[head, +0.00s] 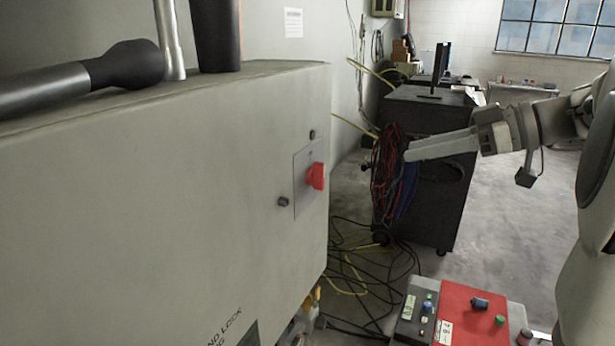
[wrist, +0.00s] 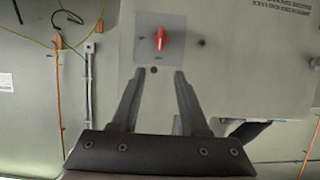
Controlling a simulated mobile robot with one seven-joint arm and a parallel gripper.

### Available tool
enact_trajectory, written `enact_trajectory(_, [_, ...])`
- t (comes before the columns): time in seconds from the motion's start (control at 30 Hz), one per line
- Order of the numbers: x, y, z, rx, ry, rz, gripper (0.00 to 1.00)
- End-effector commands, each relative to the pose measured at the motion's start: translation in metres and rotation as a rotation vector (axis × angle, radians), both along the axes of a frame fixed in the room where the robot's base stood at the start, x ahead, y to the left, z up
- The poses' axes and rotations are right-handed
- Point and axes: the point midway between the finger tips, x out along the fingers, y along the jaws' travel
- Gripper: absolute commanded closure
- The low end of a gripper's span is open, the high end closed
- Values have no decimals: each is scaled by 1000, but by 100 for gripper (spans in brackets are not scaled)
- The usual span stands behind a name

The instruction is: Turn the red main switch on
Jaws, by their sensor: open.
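The red main switch (head: 315,176) sticks out from a square grey plate (head: 301,192) on the side of a large pale cabinet (head: 200,170). In the wrist view the red switch (wrist: 160,39) is seen face on, its handle roughly upright in the picture, just beyond the fingertips. My gripper (head: 408,152) is to the right of the cabinet in the head view, pointing left towards the switch, with a clear gap. In the wrist view my gripper (wrist: 160,76) has its two fingers apart with nothing between them. The labels on the plate are too small to read.
A black cart (head: 440,200) with hanging red and blue cables (head: 388,175) stands behind my gripper. Loose cables (head: 360,270) lie on the floor. A red control box (head: 468,315) is at the bottom right. Black-ended metal tubes (head: 110,68) rest on the cabinet.

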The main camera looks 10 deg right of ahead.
Motion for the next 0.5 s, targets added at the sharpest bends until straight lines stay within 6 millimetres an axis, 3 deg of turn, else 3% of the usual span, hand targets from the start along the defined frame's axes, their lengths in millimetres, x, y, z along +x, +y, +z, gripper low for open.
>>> enact_trajectory(0.17, [9,12,-4,2,-9,6,55])
enact_trajectory(0.5, [47,67,-32,2,-5,7,55])
